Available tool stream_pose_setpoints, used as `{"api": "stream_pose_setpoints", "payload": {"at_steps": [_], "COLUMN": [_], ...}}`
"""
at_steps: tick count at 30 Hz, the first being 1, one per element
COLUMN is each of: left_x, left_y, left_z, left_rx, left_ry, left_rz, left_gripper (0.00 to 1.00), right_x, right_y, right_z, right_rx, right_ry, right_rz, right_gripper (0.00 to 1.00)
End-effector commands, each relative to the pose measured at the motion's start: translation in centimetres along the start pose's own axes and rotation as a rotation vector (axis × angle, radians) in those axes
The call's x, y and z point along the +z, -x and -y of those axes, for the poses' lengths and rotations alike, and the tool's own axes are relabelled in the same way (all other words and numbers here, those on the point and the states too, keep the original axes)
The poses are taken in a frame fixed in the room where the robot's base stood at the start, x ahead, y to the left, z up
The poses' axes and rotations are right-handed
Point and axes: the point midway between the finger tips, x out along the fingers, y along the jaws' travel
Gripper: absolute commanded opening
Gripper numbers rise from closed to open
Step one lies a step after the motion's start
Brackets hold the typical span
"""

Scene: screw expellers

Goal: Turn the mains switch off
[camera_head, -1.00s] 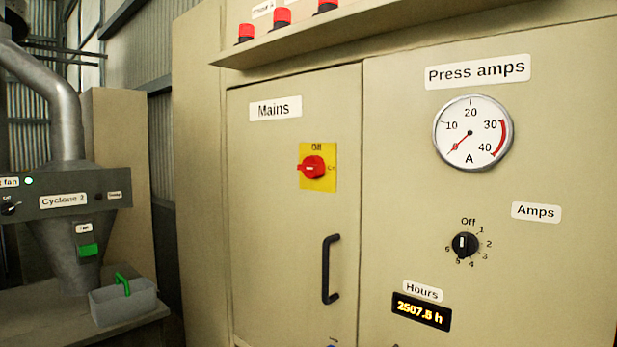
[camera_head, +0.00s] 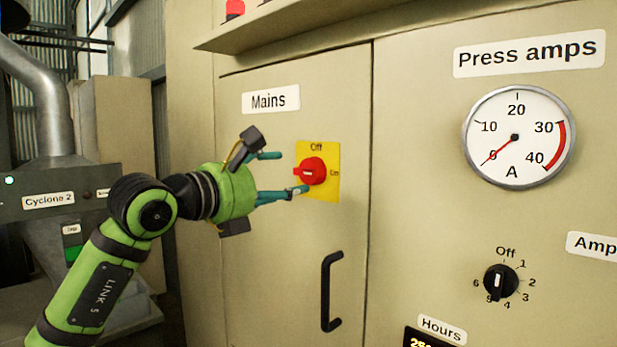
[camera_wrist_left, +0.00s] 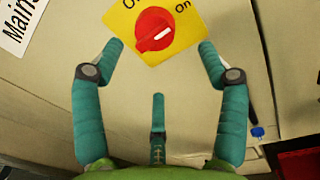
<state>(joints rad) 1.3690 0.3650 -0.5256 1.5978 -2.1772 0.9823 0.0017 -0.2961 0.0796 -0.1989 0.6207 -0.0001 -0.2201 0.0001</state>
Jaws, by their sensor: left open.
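The mains switch is a red rotary knob (camera_head: 313,171) on a yellow plate (camera_head: 330,190), on the cabinet door below the "Mains" label. The plate reads "Off" at the top and "On" at the right. In the left wrist view the white mark on the knob (camera_wrist_left: 150,26) points toward "On". My left gripper (camera_head: 288,173) is open and empty, just left of the knob, with its lower fingertip over the plate's lower left edge. In the left wrist view its side fingers (camera_wrist_left: 161,50) spread wide on either side below the knob, and a third finger shows between them. Contact cannot be told.
A black door handle (camera_head: 327,290) stands out below the switch. A ledge (camera_head: 400,20) juts out above the door. The ammeter (camera_head: 517,138) reads about zero, and a black selector knob (camera_head: 500,282) sits below it. The cyclone unit (camera_head: 40,215) stands at the left.

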Motion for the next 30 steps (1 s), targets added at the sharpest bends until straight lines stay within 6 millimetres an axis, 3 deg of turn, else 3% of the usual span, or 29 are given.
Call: {"api": "stream_pose_setpoints", "payload": {"at_steps": [4, 15, 26, 27, 30], "left_x": [0.8, 0.7, 0.4, 0.4, 0.4], "left_y": [-0.9, -6.1, -6.9, -6.9, -6.9], "left_z": [-0.2, -0.2, -0.2, -0.2, -0.2], "left_rx": [0.013, 0.010, 0.011, 0.011, 0.011], "left_ry": [-0.020, -0.015, -0.017, -0.017, -0.016], "left_rz": [-0.002, -0.001, 0.000, 0.000, 0.001], "left_gripper": [0.74, 0.74, 0.74, 0.66, 0.26], "right_x": [0.0, 0.2, 0.1, 0.1, 0.1], "right_y": [1.0, 4.1, 4.2, 4.2, 4.2], "right_z": [0.0, 0.1, 0.1, 0.1, 0.1], "right_rx": [0.000, -0.002, -0.002, -0.002, -0.002], "right_ry": [0.000, 0.001, 0.001, 0.001, 0.001], "right_rz": [0.002, 0.008, 0.008, 0.007, 0.007], "right_gripper": [0.40, 0.40, 0.40, 0.40, 0.40]}}
